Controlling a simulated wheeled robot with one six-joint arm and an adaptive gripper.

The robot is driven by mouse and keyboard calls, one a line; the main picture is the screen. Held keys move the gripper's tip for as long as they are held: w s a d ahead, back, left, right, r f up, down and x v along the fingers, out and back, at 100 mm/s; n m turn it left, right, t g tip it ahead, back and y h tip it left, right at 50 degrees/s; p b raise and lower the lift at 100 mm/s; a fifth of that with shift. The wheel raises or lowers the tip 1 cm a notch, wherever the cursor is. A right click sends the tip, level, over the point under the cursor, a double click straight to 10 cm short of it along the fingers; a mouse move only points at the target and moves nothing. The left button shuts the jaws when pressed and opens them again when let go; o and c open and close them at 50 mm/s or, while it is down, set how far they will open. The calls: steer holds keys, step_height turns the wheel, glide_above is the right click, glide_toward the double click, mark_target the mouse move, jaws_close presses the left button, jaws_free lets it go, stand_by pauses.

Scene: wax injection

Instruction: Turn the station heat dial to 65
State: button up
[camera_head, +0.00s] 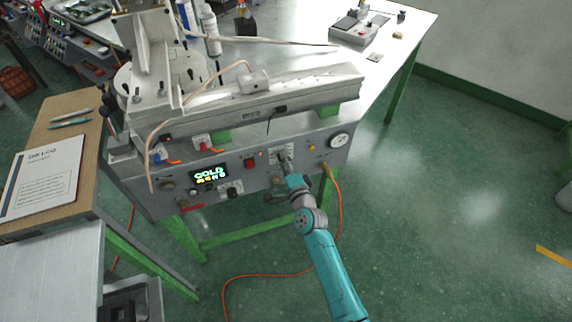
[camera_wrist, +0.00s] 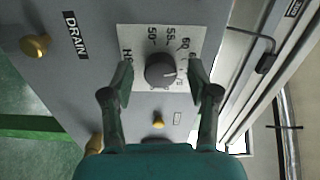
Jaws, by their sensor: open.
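The heat dial is a dark round knob (camera_wrist: 160,71) on a pale scale plate (camera_wrist: 128,40) with printed numbers; I can read 50, 55 and 60. A light pointer mark on the knob faces right in the wrist view, near numbers too faint to read surely. My gripper (camera_wrist: 158,82) is open, one finger on each side of the knob, with visible gaps to it. In the head view my gripper (camera_head: 285,160) is at the front panel (camera_head: 225,170) of the station and covers most of the dial.
A display reading COLD (camera_head: 209,175), a red switch (camera_head: 249,163) and a round gauge (camera_head: 340,140) share the panel. A brass knob (camera_wrist: 36,46) sits by the DRAIN label. An orange cable (camera_head: 338,205) hangs beside my arm. Floor to the right is clear.

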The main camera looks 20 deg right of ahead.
steer(key=s, duration=1.2)
steer(key=shift+d, duration=0.1)
stand_by(0.4)
steer(key=s+f+n+g+h, duration=0.15)
steer(key=s+n, duration=0.55)
steer(key=s, duration=1.5)
steer(key=s+r+n+g, duration=0.1)
steer(key=s+r+n, duration=0.4)
steer(key=s, duration=0.4)
steer(key=s+r+n+y, duration=0.1)
steer(key=s+r+n, duration=0.4)
steer(key=s, duration=0.5)
steer(key=shift+s+r+g, duration=0.2)
steer(key=shift+r+g, duration=0.15)
steer(key=shift+r, duration=0.5)
